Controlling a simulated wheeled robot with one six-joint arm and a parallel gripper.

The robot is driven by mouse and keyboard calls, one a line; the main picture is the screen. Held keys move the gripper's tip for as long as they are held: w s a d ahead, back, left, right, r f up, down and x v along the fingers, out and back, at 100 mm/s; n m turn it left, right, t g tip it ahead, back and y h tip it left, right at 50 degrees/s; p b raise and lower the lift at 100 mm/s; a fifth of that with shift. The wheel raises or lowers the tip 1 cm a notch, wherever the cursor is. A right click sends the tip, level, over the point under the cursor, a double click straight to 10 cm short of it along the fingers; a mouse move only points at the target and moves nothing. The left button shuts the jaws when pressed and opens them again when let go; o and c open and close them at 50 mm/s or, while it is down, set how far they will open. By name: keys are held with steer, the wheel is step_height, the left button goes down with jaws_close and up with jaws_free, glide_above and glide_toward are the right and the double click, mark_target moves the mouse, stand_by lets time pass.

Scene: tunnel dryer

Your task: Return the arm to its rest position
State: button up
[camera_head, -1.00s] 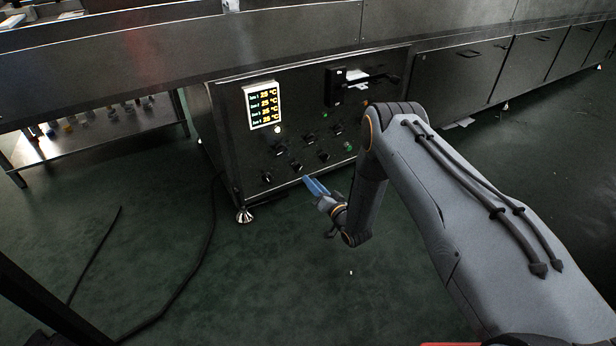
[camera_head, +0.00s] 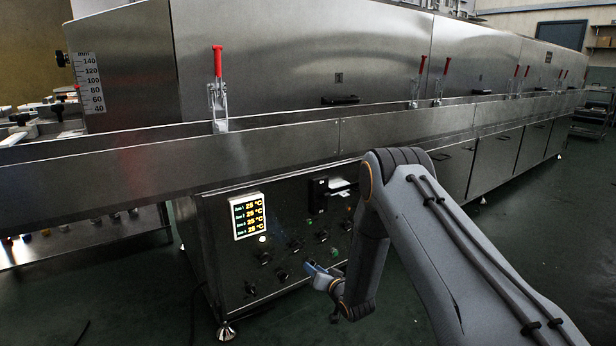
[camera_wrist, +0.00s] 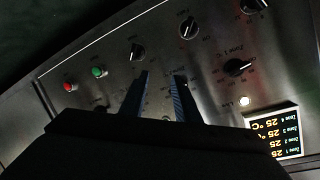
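The fingers appear clear of the knobs, though the exact distance to the panel cannot be told. My arm is bent at the elbow and reaches down from the right side of the head view. A temperature display (camera_head: 248,216) reads 25 °C on its visible lines.
The wrist view shows several black knobs (camera_wrist: 189,28), a green button (camera_wrist: 99,72) and a red button (camera_wrist: 69,87). A long steel ledge (camera_head: 270,150) runs above the panel. Red-handled clamps (camera_head: 218,85) stand along it. Open green floor lies at the right (camera_head: 540,215).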

steer(key=s+d+r+g+h, duration=0.5)
steer(key=s+d+r, duration=0.55)
steer(key=r, duration=0.35)
steer(key=s+d+r+g, duration=0.2)
steer(key=s+r, duration=0.1)
steer(key=s, duration=0.6)
steer(key=s+d+r+n+g+h, duration=0.1)
steer(key=s+d+r+g, duration=0.1)
steer(key=s, duration=0.7)
steer(key=s+d+r+g, duration=0.2)
steer(key=s+d+r, duration=0.1)
steer(key=s, duration=0.6)
steer(key=s+a+r+n+g+y, duration=0.1)
steer(key=s+a+r+n, duration=0.25)
steer(key=s+a, duration=0.65)
steer(key=s+a+r+n+g, duration=0.1)
steer(key=s+a+r+n, duration=0.2)
steer(key=s+a+r, duration=0.55)
steer(key=d+r+m+p, duration=0.2)
steer(key=d+r+p, duration=0.4)
steer(key=p, duration=0.6)
steer(key=d+r+m+h+p, duration=0.1)
steer(key=d+r+m+p, duration=0.1)
steer(key=d+r+p, duration=0.4)
steer(key=d+r+m+p, duration=0.2)
steer(key=d+r+p, duration=0.4)
steer(key=r+p, duration=0.7)
steer(key=p, duration=0.7)
steer(key=shift+w+r, duration=0.4)
